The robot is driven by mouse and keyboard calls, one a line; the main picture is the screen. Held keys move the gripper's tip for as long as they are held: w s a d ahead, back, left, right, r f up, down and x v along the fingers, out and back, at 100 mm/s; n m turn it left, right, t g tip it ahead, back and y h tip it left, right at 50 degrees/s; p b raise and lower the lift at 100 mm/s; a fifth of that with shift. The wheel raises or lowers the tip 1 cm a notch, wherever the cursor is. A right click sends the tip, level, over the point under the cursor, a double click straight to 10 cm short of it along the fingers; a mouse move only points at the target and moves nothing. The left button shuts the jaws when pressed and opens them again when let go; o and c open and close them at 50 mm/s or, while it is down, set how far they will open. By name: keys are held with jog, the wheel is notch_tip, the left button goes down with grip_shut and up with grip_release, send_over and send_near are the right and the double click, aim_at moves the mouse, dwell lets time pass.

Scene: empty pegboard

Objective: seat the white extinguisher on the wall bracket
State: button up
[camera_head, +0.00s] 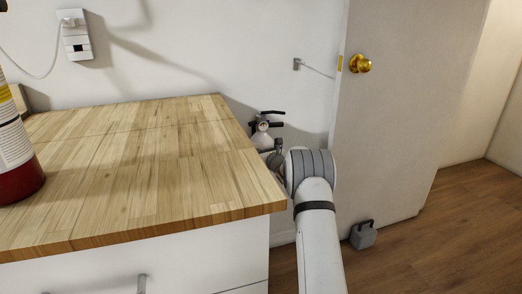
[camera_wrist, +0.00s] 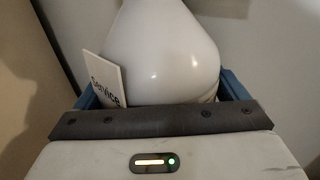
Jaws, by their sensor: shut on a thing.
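The white extinguisher (camera_head: 262,138) shows in the head view just beyond the right edge of the wooden counter, with black levers on top; its lower body is hidden by the counter and my arm. In the wrist view its rounded white body (camera_wrist: 165,50) fills the space between the blue fingers of my gripper (camera_wrist: 160,92). My gripper is shut on it. A white tag reading "Service" (camera_wrist: 105,78) stands at its left side. A small grey fitting with a thin rod (camera_head: 297,64), perhaps the wall bracket, is on the wall above and right of the extinguisher, apart from it.
The wooden counter (camera_head: 130,165) takes up the left, its corner close to my arm. A red cylinder with a white label (camera_head: 15,150) stands on it. A door (camera_head: 400,130) with a brass knob is at the right, with a grey weight (camera_head: 363,236) at its foot. Floor is clear farther right.

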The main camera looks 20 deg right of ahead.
jog(key=shift+r, duration=0.35)
